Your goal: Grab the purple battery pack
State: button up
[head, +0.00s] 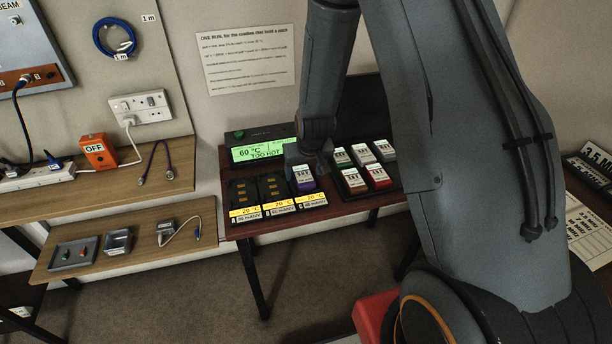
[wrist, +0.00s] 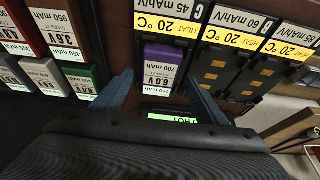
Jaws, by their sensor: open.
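The purple battery pack (head: 306,185) stands in the rightmost of three charger bays in the head view, partly hidden by my gripper. In the wrist view the purple pack (wrist: 164,54) shows its purple face and a white label reading 6.0 V, 700 mAh, upside down. My gripper (wrist: 160,78) is open, with one blue-grey finger on each side of the pack's label end. I cannot tell whether the fingers touch it. In the head view my gripper (head: 304,152) is over the back of the pack.
Two empty bays (head: 243,191) lie left of the pack. A black tray (head: 352,193) of white, green, red and grey packs stands close on the right. A green display (head: 262,151) behind reads 60 °C TOO HOT. A wooden shelf (head: 190,215) is at left.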

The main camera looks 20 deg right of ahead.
jog(key=shift+x, duration=1.1)
jog(key=shift+d+f, duration=0.1)
jog(key=c, duration=1.3)
jog(key=shift+o, duration=0.2)
